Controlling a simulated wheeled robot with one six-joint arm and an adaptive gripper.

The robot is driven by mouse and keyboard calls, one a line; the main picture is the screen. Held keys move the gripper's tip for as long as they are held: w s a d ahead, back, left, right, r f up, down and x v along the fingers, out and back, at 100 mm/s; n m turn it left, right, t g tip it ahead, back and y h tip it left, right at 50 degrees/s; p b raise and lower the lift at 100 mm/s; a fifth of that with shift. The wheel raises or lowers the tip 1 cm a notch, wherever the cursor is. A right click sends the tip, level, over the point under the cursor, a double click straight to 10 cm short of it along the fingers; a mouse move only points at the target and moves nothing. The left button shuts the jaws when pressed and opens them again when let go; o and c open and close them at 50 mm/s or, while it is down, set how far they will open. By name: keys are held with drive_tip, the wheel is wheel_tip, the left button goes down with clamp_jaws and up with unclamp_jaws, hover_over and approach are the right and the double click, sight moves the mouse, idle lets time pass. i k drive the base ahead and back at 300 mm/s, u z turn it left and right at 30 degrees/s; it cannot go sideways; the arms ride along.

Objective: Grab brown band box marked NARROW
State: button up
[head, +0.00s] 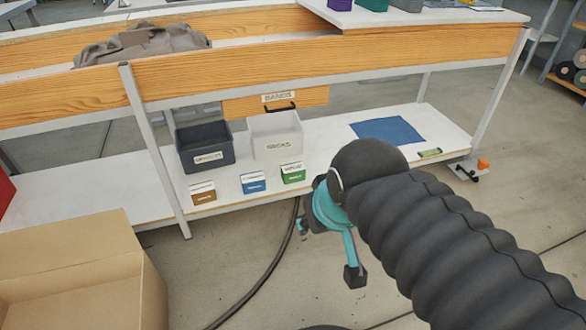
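A small brown box (203,196) with a white upper label stands at the front edge of the low white shelf, at the left of a row of three. Its printing is too small to read surely. A blue box (253,186) and a green box (293,176) stand to its right, apart from it. My gripper (329,252) is teal with dark tips, in front of the shelf and to the right of the boxes. Its fingers are spread apart and nothing shows between them. My dark arm sleeve hides part of it.
A dark bin (204,142) and a white bin (275,149) stand behind the boxes, under a drawer (272,103) marked BANDS. A blue mat (387,130) lies to the right. A cardboard carton (141,255) and a dark hose (268,272) are on the floor.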

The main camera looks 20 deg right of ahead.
sight(203, 192)
drive_tip(key=u, duration=0.2)
drive_tip(key=k, duration=0.45)
drive_tip(key=u, duration=0.5)
drive_tip(key=k, duration=0.75)
drive_tip(key=z, duration=0.8)
drive_tip(key=i, duration=1.2)
drive_tip(key=u, duration=0.7)
drive_tip(key=i, duration=0.45)
drive_tip(key=u, duration=0.55)
